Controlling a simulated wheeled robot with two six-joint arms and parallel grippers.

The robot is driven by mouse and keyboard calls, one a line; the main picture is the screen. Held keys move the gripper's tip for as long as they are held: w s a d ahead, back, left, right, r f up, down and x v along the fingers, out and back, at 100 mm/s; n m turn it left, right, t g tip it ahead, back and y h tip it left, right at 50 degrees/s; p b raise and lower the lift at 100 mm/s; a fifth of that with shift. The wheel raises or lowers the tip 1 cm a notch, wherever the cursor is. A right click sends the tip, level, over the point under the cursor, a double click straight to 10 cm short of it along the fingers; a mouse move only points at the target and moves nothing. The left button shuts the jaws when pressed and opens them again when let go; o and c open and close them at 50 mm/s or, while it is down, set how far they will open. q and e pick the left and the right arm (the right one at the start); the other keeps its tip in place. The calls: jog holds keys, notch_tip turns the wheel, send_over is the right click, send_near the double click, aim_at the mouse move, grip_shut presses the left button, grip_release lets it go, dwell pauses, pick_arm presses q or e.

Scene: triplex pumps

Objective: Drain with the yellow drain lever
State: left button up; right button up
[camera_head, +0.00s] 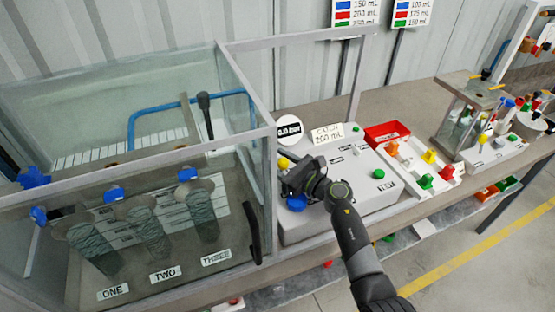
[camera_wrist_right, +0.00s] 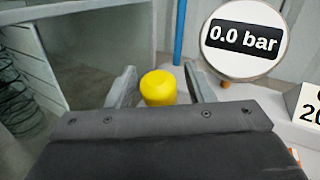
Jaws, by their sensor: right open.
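The yellow drain lever shows as a round yellow knob (camera_wrist_right: 158,87) in the right wrist view, and as a small yellow spot (camera_head: 283,162) in the head view, at the left end of the pale console (camera_head: 355,195). My right gripper (camera_head: 287,172) is open. In the wrist view its two fingers stand on either side of the knob, with gaps visible, and it holds nothing. The lower part of the lever is hidden behind the gripper body. My left gripper is out of view.
The glass tank (camera_head: 262,190) stands close to the left of my right gripper. A round gauge (camera_head: 289,130) reads 0.0 bar; it also shows in the wrist view (camera_wrist_right: 244,38). A card (camera_head: 327,133) reads CATCH 200 mL.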

jog(key=shift+w+a, duration=0.15)
grip_shut()
jog(key=shift+r, duration=0.15)
jog(key=w+g+h+p, duration=0.1)
jog(key=p, duration=0.4)
jog(key=w+a+m+g+h+p, duration=0.1)
jog(key=g+p, duration=0.1)
jog(key=p, duration=0.3)
jog(key=shift+w+r+m+h, duration=0.1)
jog(key=shift+w+m+h, duration=0.2)
jog(key=shift+w, duration=0.1)
jog(key=shift+w+f+m+g+p, duration=0.3)
jog(key=shift+f+g+p, duration=0.15)
jog(key=shift+g+p, duration=0.15)
